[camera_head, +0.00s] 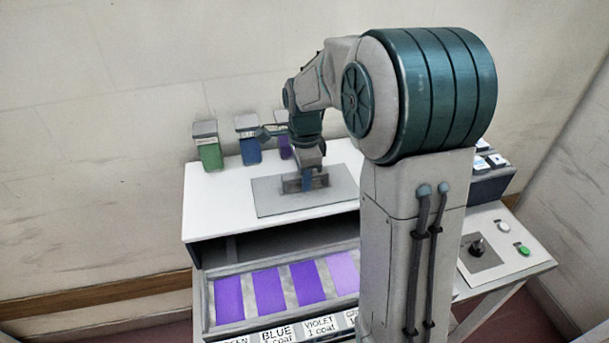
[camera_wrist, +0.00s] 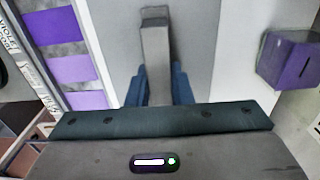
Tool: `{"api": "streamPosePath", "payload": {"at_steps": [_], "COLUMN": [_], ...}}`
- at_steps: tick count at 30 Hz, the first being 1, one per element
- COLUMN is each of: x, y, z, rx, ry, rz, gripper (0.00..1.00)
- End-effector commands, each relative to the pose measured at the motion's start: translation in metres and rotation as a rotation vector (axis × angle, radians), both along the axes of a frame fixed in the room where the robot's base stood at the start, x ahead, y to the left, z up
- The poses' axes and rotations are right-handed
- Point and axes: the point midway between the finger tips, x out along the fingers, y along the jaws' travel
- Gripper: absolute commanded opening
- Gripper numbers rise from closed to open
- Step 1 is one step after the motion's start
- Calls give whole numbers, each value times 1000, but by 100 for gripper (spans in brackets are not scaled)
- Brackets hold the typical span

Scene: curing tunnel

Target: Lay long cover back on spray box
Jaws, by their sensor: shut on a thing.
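The long cover (camera_head: 272,203) is a flat grey plate with a raised bar handle. It lies level at the top of the white spray box (camera_head: 215,212); I cannot tell whether it is touching the top or held just above it. My gripper (camera_head: 307,183) points down and is shut on the handle. In the wrist view the blue fingers of my gripper (camera_wrist: 159,88) are on both sides of the grey handle (camera_wrist: 155,45), with the cover (camera_wrist: 112,40) beneath. My arm hides the right part of the box.
Green (camera_head: 209,150), blue (camera_head: 248,143) and violet (camera_head: 283,145) containers stand along the back edge. A tray (camera_head: 206,300) of purple panels with name labels is at the front, below the box's dark opening. A control panel (camera_head: 500,265) with a knob and buttons is at right.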

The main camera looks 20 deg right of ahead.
Motion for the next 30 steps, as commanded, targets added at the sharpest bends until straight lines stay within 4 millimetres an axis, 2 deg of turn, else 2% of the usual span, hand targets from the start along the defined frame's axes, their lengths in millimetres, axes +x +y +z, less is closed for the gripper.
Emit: {"api": "streamPosePath", "payload": {"at_steps": [5,6,8,16,20,23,30], "x": [0,0,0,0,1,1,1], "y": [0,0,0,0,0,0,0], "z": [-3,-3,-2,-3,5,20,75], "rx": [0,0,0,0,0,0,0], "ry": [0,-1,-1,0,-3,-4,-6], "rz": [0,0,0,0,0,1,0], "gripper": [0,28,45,45,45,45,45]}}
